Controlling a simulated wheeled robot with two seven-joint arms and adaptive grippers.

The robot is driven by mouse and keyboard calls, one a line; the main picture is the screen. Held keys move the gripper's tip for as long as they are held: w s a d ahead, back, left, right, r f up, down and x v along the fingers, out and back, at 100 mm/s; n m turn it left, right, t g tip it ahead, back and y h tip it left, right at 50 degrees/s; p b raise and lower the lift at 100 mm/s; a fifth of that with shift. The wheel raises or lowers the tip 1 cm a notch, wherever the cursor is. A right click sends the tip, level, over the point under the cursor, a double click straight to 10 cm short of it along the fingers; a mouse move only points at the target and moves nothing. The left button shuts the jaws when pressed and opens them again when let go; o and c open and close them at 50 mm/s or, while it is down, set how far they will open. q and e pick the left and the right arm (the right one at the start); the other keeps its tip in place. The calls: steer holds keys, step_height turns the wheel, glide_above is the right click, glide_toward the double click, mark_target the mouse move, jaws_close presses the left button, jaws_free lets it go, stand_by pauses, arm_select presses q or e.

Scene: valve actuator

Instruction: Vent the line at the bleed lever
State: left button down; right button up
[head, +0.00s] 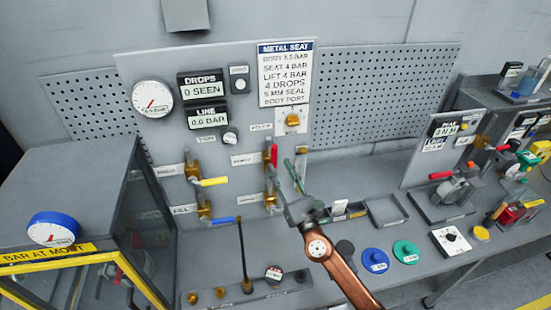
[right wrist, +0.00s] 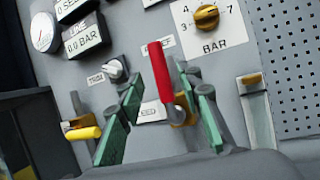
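A red lever (head: 272,155) points upward on a brass valve in the right column of the grey panel. It also shows in the right wrist view (right wrist: 160,72), standing between the green fingers. My right gripper (head: 286,178) is open, its fingers spread to either side of the lever; in the right wrist view (right wrist: 163,88) I see no clear contact. A yellow lever (head: 213,181) and a blue lever (head: 222,220) lie level on valves in the left column. I cannot read which label says bleed. The line display (head: 207,117) reads 0.0 BAR. My left gripper is out of view.
A pressure gauge (head: 153,98) and a drops display (head: 200,90) sit on the upper panel. An orange knob (right wrist: 206,16) is above the right finger. A thin black rod (head: 243,250) stands on the bench. Blue (head: 375,260) and green (head: 406,252) discs lie at the right.

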steer(key=v, duration=0.6)
stand_by(0.3)
